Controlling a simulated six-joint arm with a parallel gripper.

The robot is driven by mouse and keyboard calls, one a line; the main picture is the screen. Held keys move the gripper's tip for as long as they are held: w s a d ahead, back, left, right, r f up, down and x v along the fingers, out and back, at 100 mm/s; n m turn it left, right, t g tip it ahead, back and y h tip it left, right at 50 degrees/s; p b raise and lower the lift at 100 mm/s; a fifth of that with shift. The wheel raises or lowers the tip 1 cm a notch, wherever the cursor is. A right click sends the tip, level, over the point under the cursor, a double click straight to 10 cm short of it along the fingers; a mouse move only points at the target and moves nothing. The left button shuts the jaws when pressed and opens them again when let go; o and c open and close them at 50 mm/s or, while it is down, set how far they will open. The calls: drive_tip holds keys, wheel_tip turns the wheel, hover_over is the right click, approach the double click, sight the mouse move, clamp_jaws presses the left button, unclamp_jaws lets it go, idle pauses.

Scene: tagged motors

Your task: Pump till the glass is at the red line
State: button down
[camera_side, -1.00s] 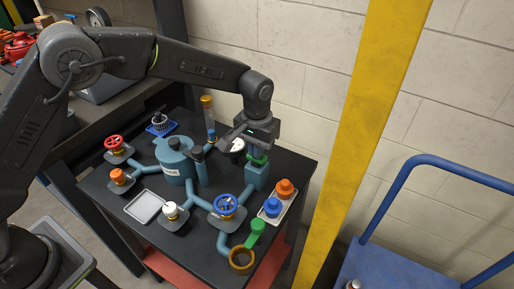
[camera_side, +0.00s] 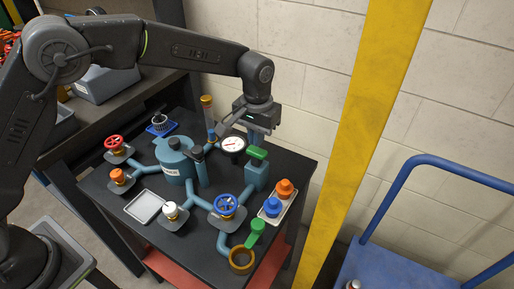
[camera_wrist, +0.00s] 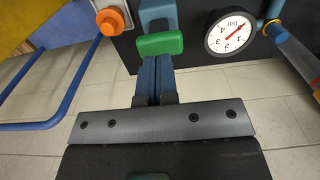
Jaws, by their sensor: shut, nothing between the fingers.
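The green pump handle (camera_side: 257,153) tops a blue-grey pump block (camera_side: 256,177) at the table's right. In the wrist view the green handle (camera_wrist: 160,43) lies just beyond my fingertips. My gripper (camera_side: 258,140) is shut and empty, just behind the handle in the side view; its blue fingers (camera_wrist: 154,62) are together. Whether they touch the handle I cannot tell.
A round bar gauge (camera_side: 233,144) stands left of the pump. A blue tank (camera_side: 175,160), blue valve wheel (camera_side: 230,205), red valve wheel (camera_side: 114,142) and green lever (camera_side: 257,228) crowd the table. A tray (camera_side: 264,217) holds orange and blue knobs. A yellow post (camera_side: 365,130) stands right.

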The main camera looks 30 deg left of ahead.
sight(257, 150)
drive_tip(key=shift+f, duration=2.25)
drive_tip(key=shift+r, duration=2.25)
drive_tip(key=shift+f, duration=0.15)
drive_tip(key=shift+f, duration=2.1)
drive_tip(key=shift+r, duration=2.25)
drive_tip(key=shift+f, duration=0.1)
